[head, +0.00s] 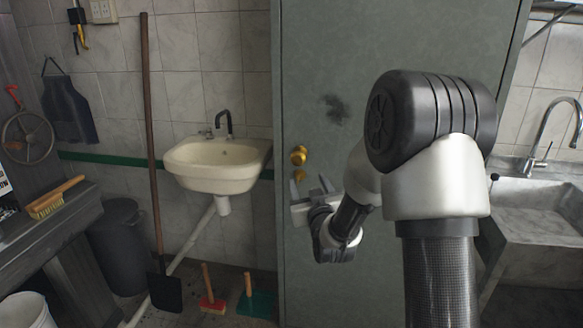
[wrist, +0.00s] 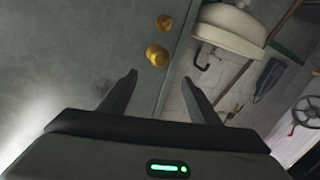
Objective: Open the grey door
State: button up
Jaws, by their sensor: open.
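The grey door (head: 345,60) stands upright in front of me and looks closed in its frame. It has a dark smudge and a round brass knob (head: 299,155) near its left edge, with a smaller brass piece just below. In the wrist view, the knob (wrist: 157,56) and the smaller brass piece (wrist: 164,23) lie beyond the fingertips, near the door's edge. My gripper (head: 312,188) is open and empty, just below and right of the knob in the head view. It also shows in the wrist view (wrist: 159,78), its fingers apart and not touching the knob.
A cream washbasin (head: 215,165) hangs left of the door. A long-handled shovel (head: 165,290) leans on the tiled wall. A red brush (head: 212,303) and a green dustpan (head: 257,303) are on the floor near the door. A stone sink (head: 535,200) is on the right.

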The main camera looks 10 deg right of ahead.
aim_at(299, 161)
jog(key=w, duration=1.7)
jog(key=shift+w+a+f, duration=0.1)
jog(key=shift+w+f, duration=0.05)
jog(key=shift+f, duration=0.1)
grip_shut()
